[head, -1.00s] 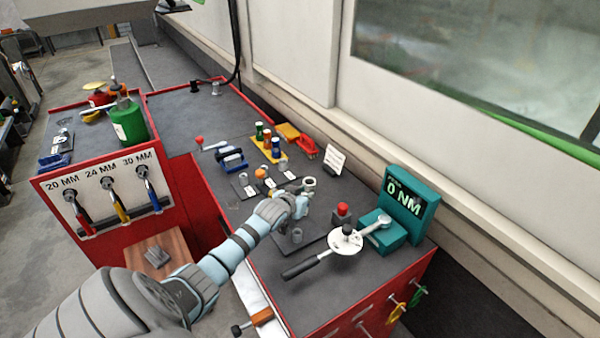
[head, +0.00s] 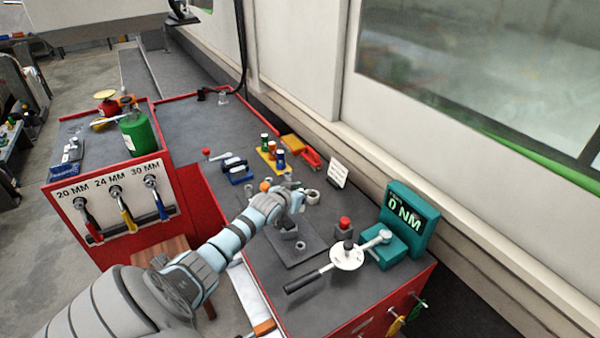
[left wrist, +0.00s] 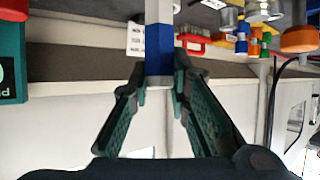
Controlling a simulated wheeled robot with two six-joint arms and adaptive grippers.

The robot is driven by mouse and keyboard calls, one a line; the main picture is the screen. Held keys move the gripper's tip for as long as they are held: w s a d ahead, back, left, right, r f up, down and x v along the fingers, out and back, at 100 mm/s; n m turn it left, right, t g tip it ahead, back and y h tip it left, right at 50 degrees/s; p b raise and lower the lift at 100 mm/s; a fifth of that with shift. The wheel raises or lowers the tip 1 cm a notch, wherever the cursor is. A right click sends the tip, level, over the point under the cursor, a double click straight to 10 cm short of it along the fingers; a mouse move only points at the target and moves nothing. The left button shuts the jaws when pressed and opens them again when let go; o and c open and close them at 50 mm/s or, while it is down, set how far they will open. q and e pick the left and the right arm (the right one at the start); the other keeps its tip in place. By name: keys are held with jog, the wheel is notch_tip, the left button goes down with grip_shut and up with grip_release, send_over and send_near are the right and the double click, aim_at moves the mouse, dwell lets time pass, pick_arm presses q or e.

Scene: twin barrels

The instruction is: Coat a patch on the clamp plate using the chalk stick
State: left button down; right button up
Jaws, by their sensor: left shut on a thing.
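My left gripper (head: 298,203) is over the red bench, in front of the small holders. In the left wrist view its two fingers (left wrist: 160,82) are closed on a slim stick (left wrist: 160,50) with a blue band and pale grey parts, which I take to be the chalk stick. The stick's far end runs out of that view at the top. A dark flat plate (head: 275,245), which looks like the clamp plate, lies on the bench below the gripper, with a small grey cylinder (head: 300,246) on it. The arm partly hides the plate. My right gripper is not in view.
A torque tester (head: 408,222) reading 0 NM, a round white disc with a handle (head: 346,256) and a red-topped button (head: 344,223) stand to the right. A grey ring (head: 312,196), small bottles (head: 280,158) and a white card (head: 338,173) are behind. A green bottle (head: 137,133) is left.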

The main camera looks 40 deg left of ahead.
pick_arm(q)
jog(key=shift+r+p, duration=0.85)
jog(key=shift+r, duration=0.35)
jog(key=shift+f, duration=0.1)
